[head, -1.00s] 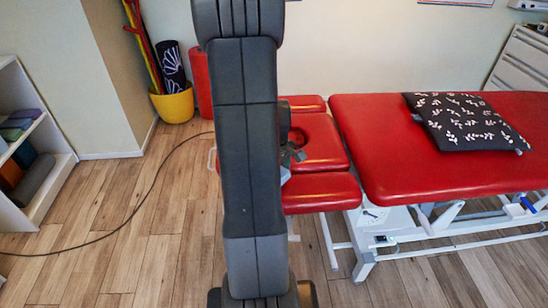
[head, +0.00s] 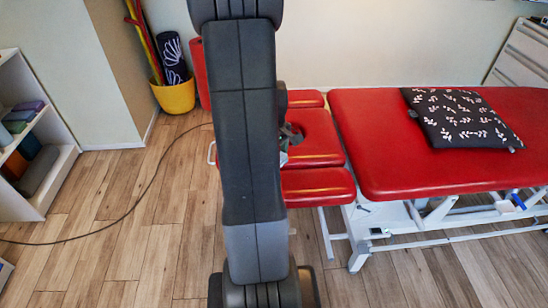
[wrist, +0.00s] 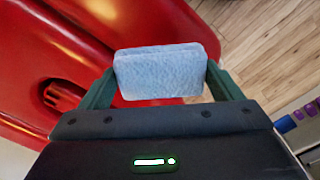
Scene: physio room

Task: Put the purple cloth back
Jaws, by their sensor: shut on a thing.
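My gripper (wrist: 160,88) is shut on a light blue, folded cloth-like block (wrist: 158,70), held between its two dark green fingers in the wrist view. It looks pale blue rather than purple. In the head view my arm hides most of the gripper, which is over the head end of the red treatment couch (head: 430,173). A purple folded item (head: 28,106) lies on the white shelf unit (head: 62,165) at the left. Purple items (wrist: 285,124) also show at the right of the wrist view.
A dark leaf-patterned cushion (head: 465,118) lies on the couch. A yellow pot (head: 175,97) with rolls stands at the back wall. A black cable (head: 150,185) crosses the wooden floor. Floor between shelf and couch is otherwise clear.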

